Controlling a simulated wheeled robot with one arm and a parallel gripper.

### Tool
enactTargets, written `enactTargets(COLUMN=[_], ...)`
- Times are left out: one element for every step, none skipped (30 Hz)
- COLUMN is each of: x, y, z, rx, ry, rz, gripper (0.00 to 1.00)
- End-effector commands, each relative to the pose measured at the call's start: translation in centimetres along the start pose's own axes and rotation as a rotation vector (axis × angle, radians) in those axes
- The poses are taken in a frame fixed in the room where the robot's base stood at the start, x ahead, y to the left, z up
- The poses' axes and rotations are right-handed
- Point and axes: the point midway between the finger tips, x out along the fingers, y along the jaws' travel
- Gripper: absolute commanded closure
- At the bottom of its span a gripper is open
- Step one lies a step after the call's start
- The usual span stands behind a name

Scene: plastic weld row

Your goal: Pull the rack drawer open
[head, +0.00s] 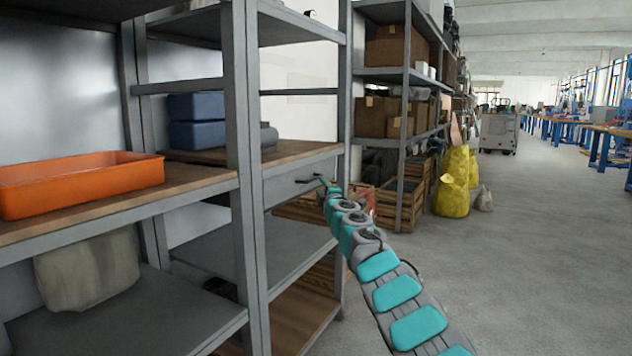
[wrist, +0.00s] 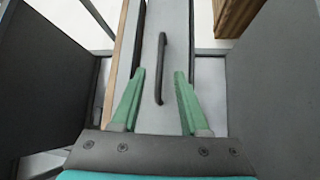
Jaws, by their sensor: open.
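The rack drawer (head: 290,186) is a grey front under the wooden shelf of the right rack bay, and it looks shut. It also shows in the wrist view (wrist: 176,110) as a pale panel with a dark bar handle (wrist: 161,68). In the head view the handle (head: 308,180) is small and lies just left of my gripper. My gripper (wrist: 160,76) has its two green fingers apart, one on each side of the handle. The handle appears between them, and I see no finger touching it. In the head view my gripper (head: 324,185) is at the drawer front, partly hidden by my arm.
An orange tray (head: 80,182) lies on the left shelf. Blue boxes (head: 197,122) stand on the shelf above the drawer. Rack posts (head: 245,180) flank the bay. Wooden crates (head: 405,205) and yellow bags (head: 452,183) stand beyond. The floor on the right (head: 540,240) is clear.

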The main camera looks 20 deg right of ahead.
Motion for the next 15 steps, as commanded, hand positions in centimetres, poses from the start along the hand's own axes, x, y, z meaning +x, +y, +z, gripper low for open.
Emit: enactTargets(x=[0.2, 0.3, 0.4, 0.6, 0.8, 1.0, 1.2, 1.4, 1.7, 1.9, 2.1, 2.4, 2.6, 2.8, 3.0], y=[0.1, 0.2, 0.3, 0.3, 0.3, 0.3, 0.4, 0.4, 0.4, 0.3, 0.3, 0.1, 0.0, -0.1, 0.1], z=[-0.1, -0.1, -0.1, -0.2, -0.2, -0.2, -0.2, -0.2, -0.3, -0.2, -0.2, -0.1, -0.2, -0.2, -0.1], rx=[0.001, 0.001, 0.001, 0.001, 0.001, 0.002, 0.003, 0.003, 0.002, 0.002, 0.003, 0.003, 0.002, 0.002, 0.004], ry=[0.001, 0.001, 0.001, 0.001, 0.002, 0.002, 0.002, 0.001, 0.002, 0.001, 0.001, -0.001, 0.0, 0.0, 0.0], rz=[0.001, 0.001, 0.001, 0.001, 0.001, 0.002, 0.002, 0.002, 0.001, 0.001, 0.0, -0.001, -0.003, -0.004, -0.002], gripper=[0.55, 0.55, 0.55, 0.55, 0.55, 0.55, 0.55, 0.55, 0.55, 0.55, 0.55, 0.55, 0.55, 0.55, 0.55])
